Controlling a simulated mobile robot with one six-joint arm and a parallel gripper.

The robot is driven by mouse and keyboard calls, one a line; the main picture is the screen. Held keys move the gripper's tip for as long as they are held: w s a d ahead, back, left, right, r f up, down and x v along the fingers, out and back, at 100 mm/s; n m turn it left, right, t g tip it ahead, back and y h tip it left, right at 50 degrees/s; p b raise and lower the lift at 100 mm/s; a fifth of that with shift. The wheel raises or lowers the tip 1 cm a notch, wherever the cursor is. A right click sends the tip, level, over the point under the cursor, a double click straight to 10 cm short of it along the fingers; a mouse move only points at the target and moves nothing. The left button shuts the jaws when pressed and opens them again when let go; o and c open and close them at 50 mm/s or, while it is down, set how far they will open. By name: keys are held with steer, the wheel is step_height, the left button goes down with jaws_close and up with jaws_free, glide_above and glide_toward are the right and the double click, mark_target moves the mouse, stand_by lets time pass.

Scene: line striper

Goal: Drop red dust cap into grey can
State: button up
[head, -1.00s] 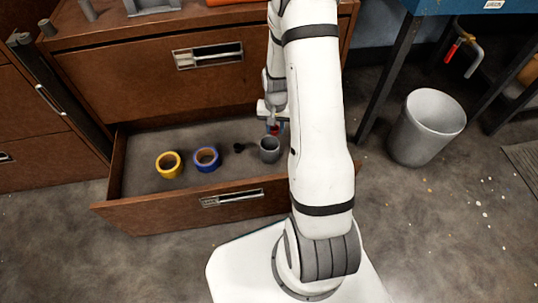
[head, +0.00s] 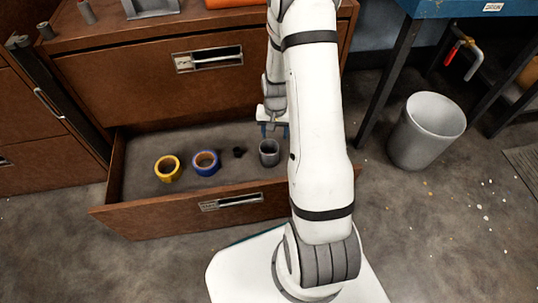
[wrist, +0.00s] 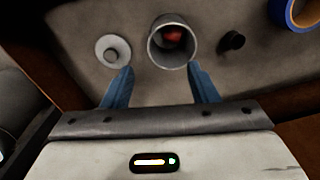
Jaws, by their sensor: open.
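The grey can (head: 269,152) stands upright in the open drawer, and it also shows in the wrist view (wrist: 153,48). The red dust cap (wrist: 173,36) is inside the can in the wrist view; in the head view I cannot see it. My gripper (wrist: 160,78) has its two blue fingers spread apart with nothing between them. In the wrist view the fingertips are just below the can's image. In the head view my gripper (head: 274,130) is just behind the can, partly hidden by my arm.
The open drawer (head: 150,222) also holds a yellow tape roll (head: 160,168), a blue tape roll (head: 194,165), and a small black piece (head: 238,152). A pale round flanged piece (wrist: 103,50) lies left of the can in the wrist view. A bin (head: 400,150) stands on the floor right.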

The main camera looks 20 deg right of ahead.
step_height(320, 180, up, 8)
steer(key=p, duration=0.3)
steer(key=shift+f, duration=0.2)
